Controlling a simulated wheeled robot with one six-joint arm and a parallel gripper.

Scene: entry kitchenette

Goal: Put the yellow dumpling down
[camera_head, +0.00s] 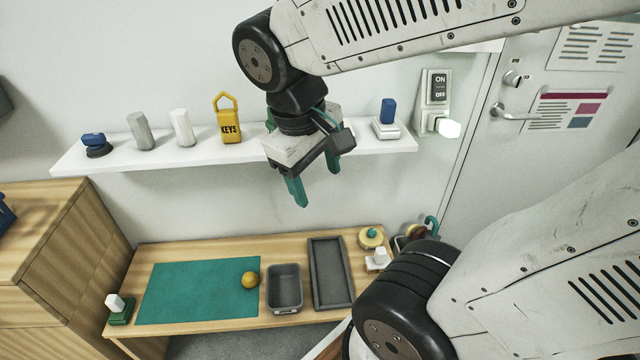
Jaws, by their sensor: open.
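A round yellow thing (250,280), which looks like the yellow dumpling, rests on the right part of a green mat (190,292) on the wooden table. My gripper (318,182) is open, with its green fingers pointing down in front of the wall shelf. Nothing shows between the fingers. It is well above the table and apart from the yellow dumpling, to its upper right in the picture.
On the table stand a small grey bin (284,288) and a long dark tray (330,272). The white shelf (200,155) behind my gripper holds several things, including a yellow KEYS tag (229,122). A door (505,150) is at right.

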